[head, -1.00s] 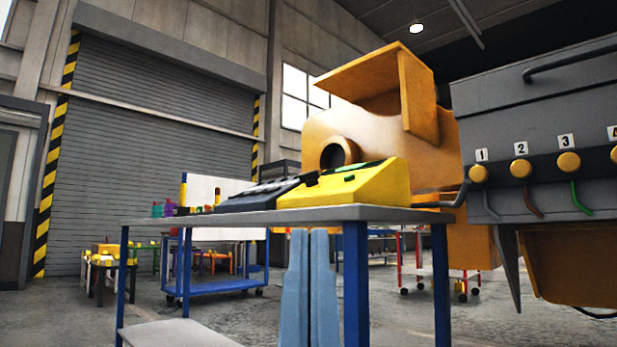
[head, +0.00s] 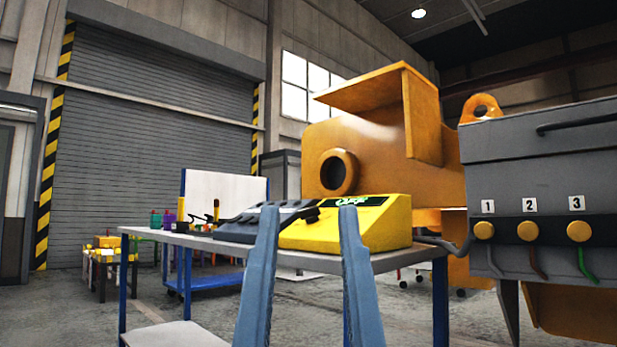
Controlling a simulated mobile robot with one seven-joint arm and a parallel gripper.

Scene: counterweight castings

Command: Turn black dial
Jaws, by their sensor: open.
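A yellow sloped box (head: 384,226) stands on the grey table, with a dark top panel bearing a green mark. A dark grey sloped box (head: 235,229) stands against its left side. A small black part (head: 311,213) shows near where the two boxes meet; I cannot tell whether it is the black dial. My gripper (head: 308,211) is open and empty, its two blue-grey fingers pointing up in front of the boxes. The fingers overlap the yellow box in the picture; their distance from it is unclear. They hide parts of the box fronts.
The table (head: 402,259) has blue legs and carries small coloured items at its left end. A grey cabinet (head: 540,180) with numbered yellow knobs stands close on the right. A large orange casting (head: 385,150) rises behind.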

